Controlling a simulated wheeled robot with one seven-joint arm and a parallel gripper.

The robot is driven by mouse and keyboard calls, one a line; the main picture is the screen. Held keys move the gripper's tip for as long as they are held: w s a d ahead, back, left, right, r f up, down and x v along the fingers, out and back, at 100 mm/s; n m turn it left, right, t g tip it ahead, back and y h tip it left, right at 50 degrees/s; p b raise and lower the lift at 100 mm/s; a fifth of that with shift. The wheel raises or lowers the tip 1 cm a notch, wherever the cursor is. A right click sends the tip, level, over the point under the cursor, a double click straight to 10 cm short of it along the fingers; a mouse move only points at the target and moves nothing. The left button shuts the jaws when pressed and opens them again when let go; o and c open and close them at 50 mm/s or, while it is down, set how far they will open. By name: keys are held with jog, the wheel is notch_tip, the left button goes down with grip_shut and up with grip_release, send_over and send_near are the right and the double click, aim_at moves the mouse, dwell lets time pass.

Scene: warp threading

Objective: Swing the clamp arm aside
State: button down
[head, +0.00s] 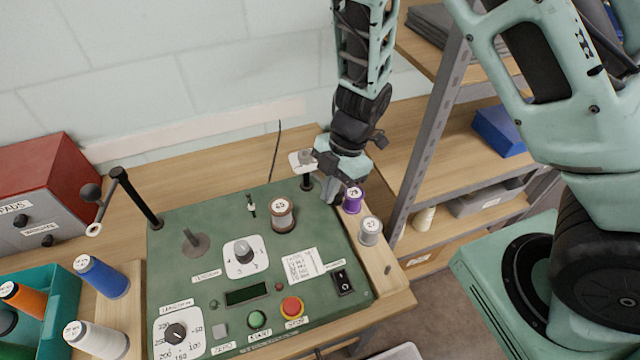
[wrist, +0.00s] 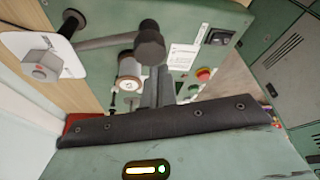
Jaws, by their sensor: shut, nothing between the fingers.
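The clamp arm (wrist: 108,41) shows in the wrist view as a grey rod ending in a dark round knob (wrist: 149,46). It runs right from a dark pivot post (wrist: 70,24) beside a white plate with a grey block (wrist: 40,66). In the head view my gripper hides most of it; the plate (head: 296,163) shows behind. My gripper (head: 327,192) is over the green panel's far right corner. Its fingers (wrist: 157,75) are together and empty, seen close below the knob; I cannot tell whether they touch it.
On the green machine panel (head: 210,275) a spool marked 25 (head: 283,214) stands just left of my gripper. A purple spool (head: 353,199) and a grey spool (head: 370,230) stand to the right. A black post (head: 136,198) rises at the far left corner. A shelf upright (head: 426,130) is at right.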

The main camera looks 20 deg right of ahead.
jog(key=shift+d, duration=0.35)
dwell(0.3)
notch_tip(320, 180, up, 10)
jog(key=p, duration=0.2)
jog(key=shift+s+a+f, duration=0.15)
jog(key=shift+a+f, duration=0.1)
jog(key=shift+a, duration=0.1)
